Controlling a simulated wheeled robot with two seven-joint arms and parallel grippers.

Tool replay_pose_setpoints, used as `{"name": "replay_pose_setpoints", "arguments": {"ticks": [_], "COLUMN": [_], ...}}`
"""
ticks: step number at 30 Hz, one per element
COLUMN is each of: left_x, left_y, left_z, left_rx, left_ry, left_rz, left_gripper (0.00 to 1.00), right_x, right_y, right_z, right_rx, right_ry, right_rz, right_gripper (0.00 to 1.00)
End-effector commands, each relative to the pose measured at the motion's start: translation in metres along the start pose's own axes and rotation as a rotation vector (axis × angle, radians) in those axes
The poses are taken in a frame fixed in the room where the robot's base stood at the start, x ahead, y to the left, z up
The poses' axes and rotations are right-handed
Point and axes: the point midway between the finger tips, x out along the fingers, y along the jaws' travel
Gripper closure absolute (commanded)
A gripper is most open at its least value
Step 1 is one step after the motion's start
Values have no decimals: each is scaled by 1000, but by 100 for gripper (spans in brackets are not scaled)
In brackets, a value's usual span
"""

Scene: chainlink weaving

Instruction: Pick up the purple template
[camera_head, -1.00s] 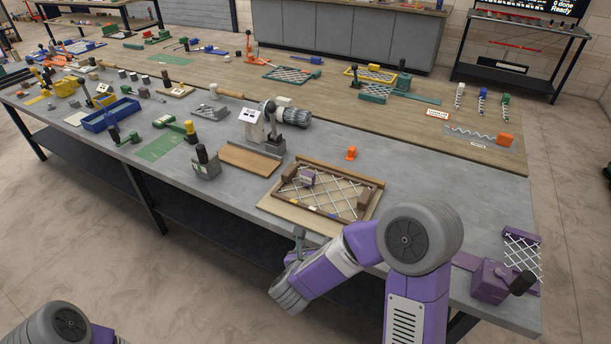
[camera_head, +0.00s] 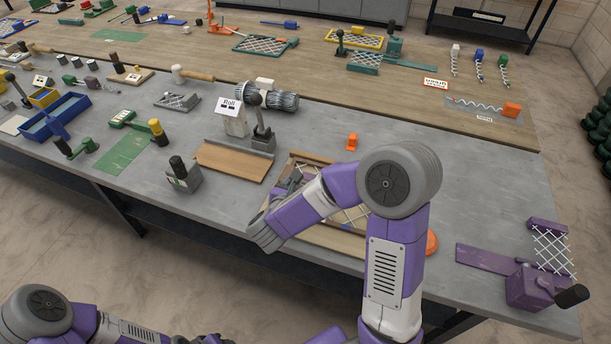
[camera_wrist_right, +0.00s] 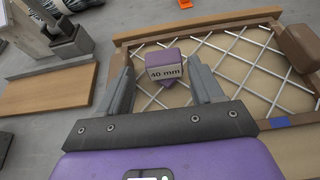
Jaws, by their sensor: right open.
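The purple template (camera_wrist_right: 163,55), a small block with a white "40 mm" label, sits on the wire mesh in the wooden frame in the right wrist view. My right gripper (camera_wrist_right: 161,73) is open, with one finger to each side of the template and visible gaps between. In the head view my right gripper (camera_head: 290,184) is over the left part of the wooden frame (camera_head: 320,156); my arm hides much of the frame, and I cannot make out the template there. My left arm shows at the bottom left, its gripper not clearly seen.
A brown wooden board (camera_head: 232,161) and a "Roll" machine (camera_head: 262,137) stand left of the frame. A small orange piece (camera_head: 352,142) is behind it. A purple tool with mesh (camera_head: 530,287) is at the right, near the table's front edge.

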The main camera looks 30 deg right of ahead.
Motion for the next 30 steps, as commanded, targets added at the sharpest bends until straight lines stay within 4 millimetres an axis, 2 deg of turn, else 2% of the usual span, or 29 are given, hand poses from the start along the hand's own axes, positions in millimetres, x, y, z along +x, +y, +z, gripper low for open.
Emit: {"name": "replay_pose_setpoints", "arguments": {"ticks": [3,11,19,23,29,30], "left_x": [2,4,8,8,8,8], "left_y": [-1,-2,-3,-3,-3,-3], "left_z": [0,-1,-1,-1,-1,-1], "left_rx": [0,0,0,0,0,0], "left_ry": [0,1,1,1,1,1], "left_rz": [0,0,0,0,0,0], "left_gripper": [57,57,57,57,57,57], "right_x": [21,42,81,87,87,87], "right_y": [-1,-1,-4,-4,-4,-4], "right_z": [-2,-2,-3,-2,-2,-2], "right_rx": [-1,-1,-1,-1,-1,-1], "right_ry": [2,1,1,1,0,0], "right_rz": [-4,-3,-2,-1,0,0], "right_gripper": [34,34,34,34,34,40]}}
